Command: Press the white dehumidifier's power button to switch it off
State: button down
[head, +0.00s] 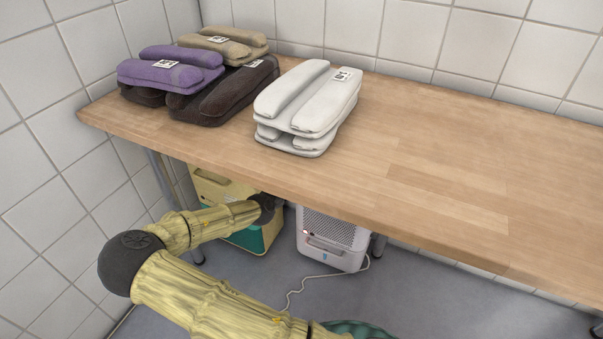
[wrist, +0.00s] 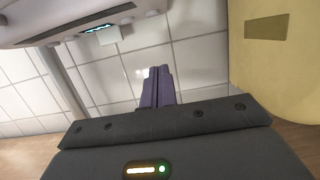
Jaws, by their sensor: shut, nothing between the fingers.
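The white dehumidifier (head: 330,257) stands on the floor under the wooden table, with a grille and a small red light on its front. Its top is hidden by the table edge. In the wrist view a pale housing (wrist: 50,30) with a small lit display fills the upper left, likely the same dehumidifier; I cannot make out the power button for certain. My gripper (wrist: 158,88) has its purple fingers together and empty, apart from the housing in the picture. In the head view the fingers are hidden; my arm reaches under the table, left of the dehumidifier.
A yellow and green unit (head: 270,235) stands left of the dehumidifier; a yellow surface (wrist: 280,60) is close at right in the wrist view. The wooden table (head: 440,170) lies overhead, bearing folded towels (head: 310,95). A white cord (head: 305,281) crosses the floor.

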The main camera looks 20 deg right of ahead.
jog(key=b+x, duration=0.2)
jog(key=x, duration=0.2)
jog(key=b+x, duration=0.2)
jog(key=x, duration=0.3)
jog(key=shift+f, duration=0.25)
notch_tip(320, 180, down, 3)
jog(key=b, duration=0.2)
jog(key=shift+w+b, duration=0.1)
jog(key=shift+b, duration=0.3)
jog(key=shift+f, duration=0.35)
jog(key=shift+w, duration=0.1)
jog(key=shift+d, duration=0.15)
